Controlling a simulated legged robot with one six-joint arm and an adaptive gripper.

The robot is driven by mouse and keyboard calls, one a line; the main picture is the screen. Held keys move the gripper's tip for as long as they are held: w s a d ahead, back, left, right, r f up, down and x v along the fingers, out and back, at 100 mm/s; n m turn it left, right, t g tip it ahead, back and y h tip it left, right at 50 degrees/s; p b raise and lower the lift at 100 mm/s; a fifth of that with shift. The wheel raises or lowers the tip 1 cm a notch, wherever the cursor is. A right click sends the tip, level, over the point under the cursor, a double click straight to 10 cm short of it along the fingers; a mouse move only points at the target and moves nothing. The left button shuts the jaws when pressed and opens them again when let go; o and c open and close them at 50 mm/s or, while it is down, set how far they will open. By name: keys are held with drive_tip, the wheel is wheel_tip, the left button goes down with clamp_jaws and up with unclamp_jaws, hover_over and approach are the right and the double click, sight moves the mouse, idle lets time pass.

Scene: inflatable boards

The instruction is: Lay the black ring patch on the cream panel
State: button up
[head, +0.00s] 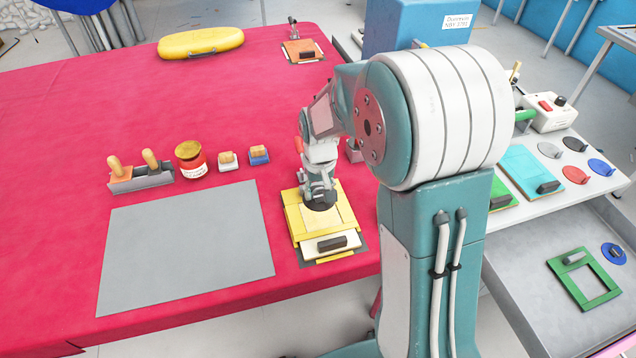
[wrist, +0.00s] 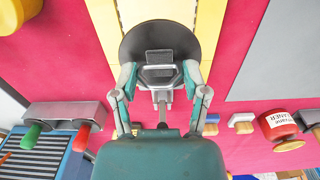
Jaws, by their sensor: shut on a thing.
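The black ring patch (head: 320,204) is a dark round disc with a block-shaped grip on top. My gripper (head: 319,187) is shut on that grip, and the wrist view shows the fingers on both sides of it (wrist: 160,76). The disc (wrist: 130,46) looks level. The cream panel (head: 341,217) lies in a yellow frame (head: 293,222) near the table's front edge. The disc is over the far-middle part of the panel and hides some of it. The panel also shows past the disc in the wrist view (wrist: 160,10). I cannot tell whether disc and panel touch.
A pale plate with a black handle (head: 312,248) lies at the frame's near side. A grey sheet (head: 185,250) lies to the left, with a red jar (head: 190,165) and a tool holder (head: 140,181) behind it. A side shelf (head: 560,205) holds several coloured patches.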

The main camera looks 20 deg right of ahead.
sight(320, 197)
drive_tip(key=shift+d+f, duration=0.1)
drive_tip(key=shift+f, duration=2.55)
drive_tip(key=shift+s+f, duration=0.1)
drive_tip(key=shift+f, duration=0.35)
idle(0.4)
drive_tip(key=o, duration=1.2)
drive_tip(key=shift+r, duration=0.15)
drive_tip(key=shift+r, duration=2.85)
drive_tip(key=shift+r, duration=0.1)
